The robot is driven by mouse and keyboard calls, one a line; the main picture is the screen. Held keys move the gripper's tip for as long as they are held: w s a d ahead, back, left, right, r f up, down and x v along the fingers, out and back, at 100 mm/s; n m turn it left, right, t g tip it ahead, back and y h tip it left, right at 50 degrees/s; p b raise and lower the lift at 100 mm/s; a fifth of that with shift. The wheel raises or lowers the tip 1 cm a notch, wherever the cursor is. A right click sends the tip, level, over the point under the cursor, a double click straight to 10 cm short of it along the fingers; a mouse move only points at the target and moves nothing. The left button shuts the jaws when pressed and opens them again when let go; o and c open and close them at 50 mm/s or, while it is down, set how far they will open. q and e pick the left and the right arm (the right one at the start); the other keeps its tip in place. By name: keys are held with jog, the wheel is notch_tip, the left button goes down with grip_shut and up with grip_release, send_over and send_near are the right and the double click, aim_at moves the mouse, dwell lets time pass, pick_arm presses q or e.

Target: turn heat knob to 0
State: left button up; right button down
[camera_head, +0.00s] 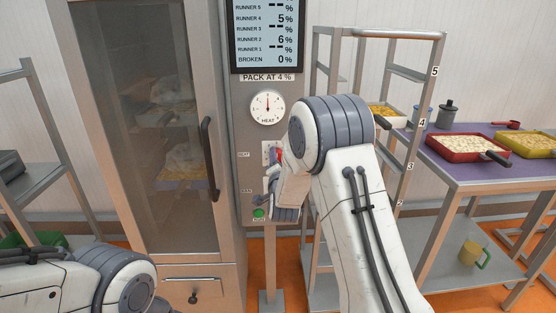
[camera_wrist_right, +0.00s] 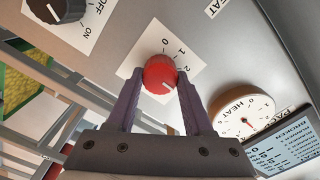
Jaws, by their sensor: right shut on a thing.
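The red heat knob (camera_wrist_right: 160,73) sits on a white plate (camera_wrist_right: 136,66) marked 0, 1 and 2 on the grey panel. Its white mark points to the lower right in the right wrist view, past the 2 and away from the 0. My right gripper (camera_wrist_right: 160,84) is shut on the knob, one finger on each side. In the head view my right gripper (camera_head: 279,160) is at the panel and mostly hides the knob. My left arm shows at the lower left, but its gripper is out of view.
A round HEAT gauge (camera_head: 267,107) is above the knob, below a display (camera_head: 267,36). A black OFF/ON knob (camera_wrist_right: 56,8) and a green button (camera_head: 259,213) are on the same panel. A glass-doored cabinet (camera_head: 120,120) stands left; a metal rack (camera_head: 408,130) stands right.

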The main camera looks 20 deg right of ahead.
jog(key=shift+n, duration=0.3)
jog(key=n+b, duration=0.4)
jog(key=n, duration=1.9)
jog(key=shift+a, duration=0.2)
jog(key=shift+n, duration=0.3)
jog(key=shift+c, duration=1.5)
grip_release()
